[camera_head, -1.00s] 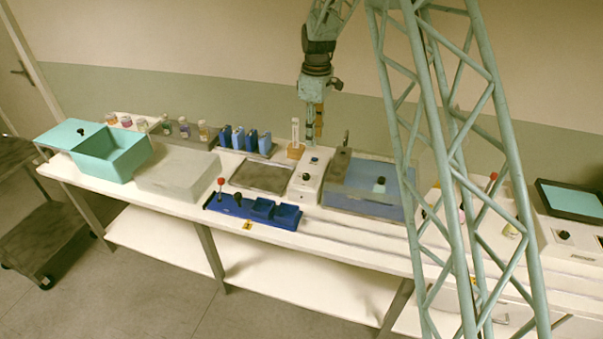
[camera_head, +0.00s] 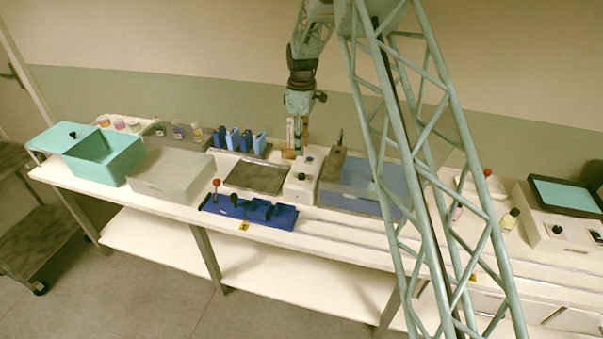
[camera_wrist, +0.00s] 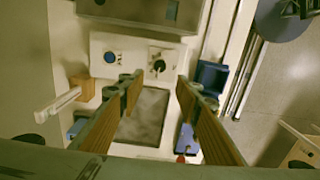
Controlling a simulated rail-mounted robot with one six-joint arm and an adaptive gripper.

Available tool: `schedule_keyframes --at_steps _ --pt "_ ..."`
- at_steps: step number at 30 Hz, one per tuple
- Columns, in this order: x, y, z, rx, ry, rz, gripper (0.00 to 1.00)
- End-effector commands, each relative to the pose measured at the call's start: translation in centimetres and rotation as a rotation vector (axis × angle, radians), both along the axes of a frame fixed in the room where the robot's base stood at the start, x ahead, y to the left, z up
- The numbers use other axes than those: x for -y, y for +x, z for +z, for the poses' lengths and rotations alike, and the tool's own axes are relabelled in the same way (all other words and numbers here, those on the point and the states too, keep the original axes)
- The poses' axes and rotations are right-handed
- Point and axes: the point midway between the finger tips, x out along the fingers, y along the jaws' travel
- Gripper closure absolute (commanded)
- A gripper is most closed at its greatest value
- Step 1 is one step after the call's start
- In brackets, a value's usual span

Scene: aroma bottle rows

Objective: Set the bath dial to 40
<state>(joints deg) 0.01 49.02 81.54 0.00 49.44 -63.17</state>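The bath's white control box (camera_head: 301,184) stands between the dark plate and the bath (camera_head: 354,185). In the wrist view, its panel (camera_wrist: 132,52) carries a black dial (camera_wrist: 158,66) on the right and a blue knob (camera_wrist: 110,57) on the left. The dial's scale is too small to read. My gripper (camera_wrist: 158,84) is open and empty, its wooden-coloured fingers apart. In the wrist view the dial appears just beyond the gap between the fingertips. In the head view my gripper (camera_head: 298,146) is above the back part of the box.
A white upright piece on a wooden block (camera_head: 289,154) stands close beside my gripper. A dark plate (camera_head: 257,177) lies left of the box, a blue rack (camera_head: 247,211) in front. Several blue holders (camera_head: 240,140) stand behind. Teal and pale bins are farther left.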

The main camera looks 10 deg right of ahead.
Motion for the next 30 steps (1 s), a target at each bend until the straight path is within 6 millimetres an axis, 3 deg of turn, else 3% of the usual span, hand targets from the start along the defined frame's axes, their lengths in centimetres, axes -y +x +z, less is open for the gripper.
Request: schedule_keyframes --at_steps 11,30 --pt "0.0 -0.1 -2.8 -0.003 0.0 0.0 0.69" --pt "0.0 -0.1 -10.9 -0.002 0.0 0.0 0.69"
